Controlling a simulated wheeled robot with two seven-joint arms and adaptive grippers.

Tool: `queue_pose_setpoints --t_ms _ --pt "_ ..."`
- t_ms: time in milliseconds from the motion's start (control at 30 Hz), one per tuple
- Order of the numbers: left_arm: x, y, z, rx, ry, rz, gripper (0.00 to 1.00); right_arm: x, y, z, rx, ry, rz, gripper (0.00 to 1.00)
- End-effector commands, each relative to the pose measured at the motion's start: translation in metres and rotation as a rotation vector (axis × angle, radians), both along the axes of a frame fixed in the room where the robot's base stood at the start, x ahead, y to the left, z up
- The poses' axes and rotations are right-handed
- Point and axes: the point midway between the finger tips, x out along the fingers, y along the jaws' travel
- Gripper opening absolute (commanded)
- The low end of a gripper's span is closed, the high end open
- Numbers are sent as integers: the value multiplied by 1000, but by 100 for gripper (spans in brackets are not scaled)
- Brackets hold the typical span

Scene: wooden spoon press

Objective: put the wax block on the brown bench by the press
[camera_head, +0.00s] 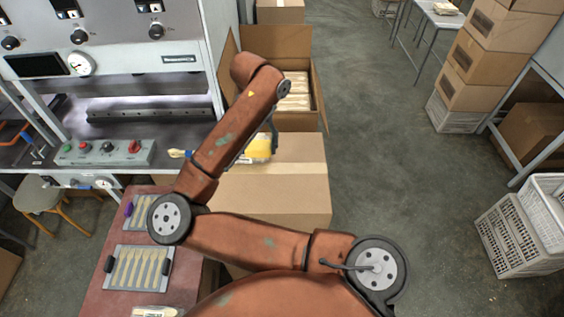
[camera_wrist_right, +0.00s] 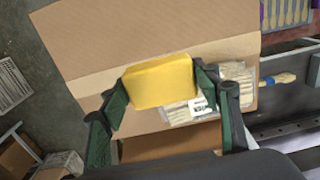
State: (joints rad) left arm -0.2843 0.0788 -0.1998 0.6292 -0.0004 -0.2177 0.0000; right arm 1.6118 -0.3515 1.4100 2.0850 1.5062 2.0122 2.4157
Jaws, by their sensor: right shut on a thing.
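The yellow wax block (camera_head: 258,147) is in my right gripper, over the closed cardboard box beside the press. In the right wrist view, the wax block (camera_wrist_right: 160,84) sits between the two dark green fingers of my right gripper (camera_wrist_right: 163,88), which are shut on it. My orange forearm hides most of that gripper in the head view. The reddish-brown bench (camera_head: 88,278) stands at the lower left, in front of the press (camera_head: 150,60). My arm covers part of its right side. My left gripper is not in view.
Spoon trays (camera_head: 138,268) lie on the bench, with a spoon packet (camera_head: 155,312) at its near edge. The closed box (camera_head: 275,190) stands right of the bench; an open box (camera_head: 296,121) is behind it. A blue-handled tool (camera_wrist_right: 279,79) lies at the press edge.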

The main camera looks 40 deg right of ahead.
Motion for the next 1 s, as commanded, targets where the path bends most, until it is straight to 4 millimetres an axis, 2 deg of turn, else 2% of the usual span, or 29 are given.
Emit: queue_pose_setpoints --t_ms 33,133,233,400,533,767,1000 --pt "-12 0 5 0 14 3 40 -6 -14 -5 0 4 -9 30" --pt "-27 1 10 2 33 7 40 -15 -36 -15 -1 3 -7 30" --pt "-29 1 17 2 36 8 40 -24 -58 -25 -1 3 -8 30" --pt "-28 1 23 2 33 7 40 -34 -81 -58 -1 6 -3 30" --pt "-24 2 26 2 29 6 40 -38 -93 -73 -1 3 -2 30" --pt "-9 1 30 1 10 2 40 -43 -104 -88 -1 3 -2 30" --pt "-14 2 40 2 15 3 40 -42 -102 -113 -1 3 1 30"
